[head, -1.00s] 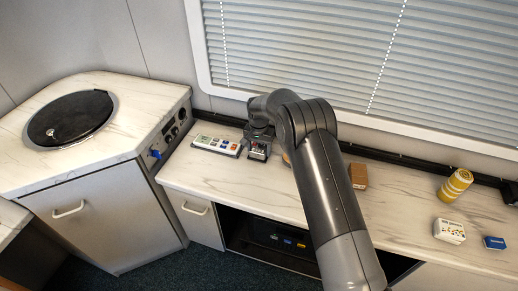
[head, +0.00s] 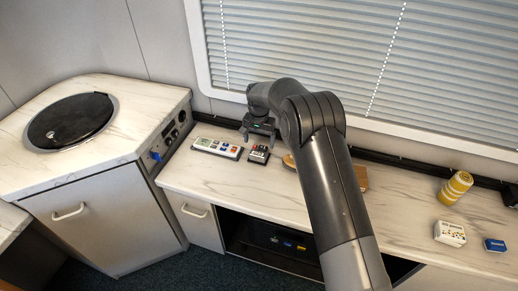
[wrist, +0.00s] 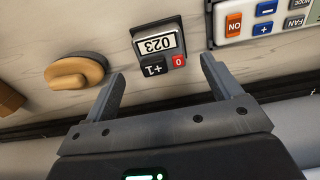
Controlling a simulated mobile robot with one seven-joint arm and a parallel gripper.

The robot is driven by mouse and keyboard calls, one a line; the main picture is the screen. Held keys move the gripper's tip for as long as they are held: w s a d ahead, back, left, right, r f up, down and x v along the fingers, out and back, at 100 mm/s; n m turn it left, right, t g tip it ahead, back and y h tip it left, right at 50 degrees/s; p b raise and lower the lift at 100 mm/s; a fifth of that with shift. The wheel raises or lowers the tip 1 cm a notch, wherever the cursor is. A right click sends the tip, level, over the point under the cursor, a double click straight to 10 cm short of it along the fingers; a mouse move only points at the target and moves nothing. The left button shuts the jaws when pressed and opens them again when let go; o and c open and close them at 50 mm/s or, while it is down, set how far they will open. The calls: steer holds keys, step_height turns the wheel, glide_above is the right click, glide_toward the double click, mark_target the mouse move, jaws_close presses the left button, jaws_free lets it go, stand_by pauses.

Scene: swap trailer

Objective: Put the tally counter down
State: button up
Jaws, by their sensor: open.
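The tally counter (head: 259,154), a small dark device with a display, a black key and a red key, lies on the marble-look counter. It also shows in the wrist view (wrist: 159,46), its display reading 023 upside down. My gripper (head: 259,132) is above and just behind it in the head view. In the wrist view the open fingers (wrist: 164,82) are apart, with nothing between them, and the tally counter lies beyond their tips, clear of both.
A white remote-like panel (head: 217,148) with orange and blue keys lies left of the tally counter. A round wooden knob-like object (wrist: 76,72) lies on its other side. A yellow can (head: 455,188), a white box (head: 450,233) and a blue box (head: 495,245) stand far right.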

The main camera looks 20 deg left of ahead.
mark_target(259, 151)
steer(key=s+d+r+t, duration=0.1)
steer(key=d+r, duration=0.5)
steer(key=r, duration=0.4)
steer(key=s+d+r, duration=0.2)
steer(key=d+r, duration=0.5)
steer(key=r, duration=0.4)
steer(key=s+d+r+t, duration=0.1)
steer(key=s+d+r, duration=0.65)
steer(key=d, duration=0.25)
steer(key=s+d+r+t, duration=0.2)
steer(key=s+d+r, duration=0.3)
steer(key=s+d, duration=0.6)
steer(key=s+d+f, duration=0.2)
steer(key=s, duration=0.5)
steer(key=s+d+f+t, duration=0.1)
steer(key=s+d+f, duration=0.1)
steer(key=s, duration=0.6)
steer(key=shift+s+d+t, duration=0.25)
steer(key=shift+d+t, duration=0.05)
steer(key=shift+d, duration=0.55)
steer(key=shift+o, duration=0.6)
